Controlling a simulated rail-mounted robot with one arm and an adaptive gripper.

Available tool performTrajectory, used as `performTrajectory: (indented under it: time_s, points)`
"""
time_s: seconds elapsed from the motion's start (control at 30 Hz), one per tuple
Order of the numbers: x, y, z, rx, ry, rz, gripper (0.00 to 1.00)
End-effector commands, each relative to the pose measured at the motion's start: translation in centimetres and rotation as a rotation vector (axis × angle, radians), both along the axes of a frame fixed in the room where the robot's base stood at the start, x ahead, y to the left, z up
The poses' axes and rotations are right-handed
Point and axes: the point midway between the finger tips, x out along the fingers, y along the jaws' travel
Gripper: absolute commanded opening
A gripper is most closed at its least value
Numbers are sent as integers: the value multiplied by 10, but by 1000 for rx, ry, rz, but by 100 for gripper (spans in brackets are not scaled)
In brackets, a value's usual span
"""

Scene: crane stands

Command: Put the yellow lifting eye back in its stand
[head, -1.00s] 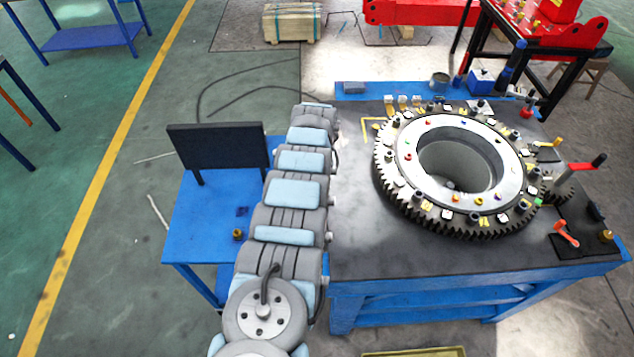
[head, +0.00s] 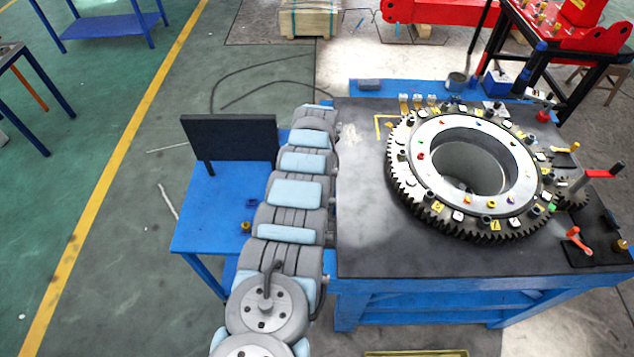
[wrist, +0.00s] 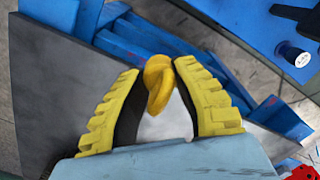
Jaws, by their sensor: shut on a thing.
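In the wrist view my gripper (wrist: 158,72) has its two yellow ribbed fingers closed on a yellow lifting eye (wrist: 158,88). The eye's rounded ring shows between the fingertips; its lower part is hard to make out. Blue bars and a dark grey plate (wrist: 60,85) lie behind the fingers. I cannot tell how far the eye is from them. In the head view my gripper and the eye are hidden by my arm. I cannot pick out the eye's stand with certainty in either view.
A large toothed ring (head: 465,235) covers much of the dark-topped worktable (head: 365,240) at right. A small blue table (head: 205,225) with a dark upright panel (head: 230,138) stands left of my arm. A red frame (head: 565,35) stands back right.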

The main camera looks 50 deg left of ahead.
Motion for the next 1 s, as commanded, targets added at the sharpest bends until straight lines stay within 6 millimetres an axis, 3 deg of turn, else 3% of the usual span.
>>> performTrajectory:
  time_s: [1.0]
  points:
    - [-13, 9, -11, 2, 4, 2, 0]
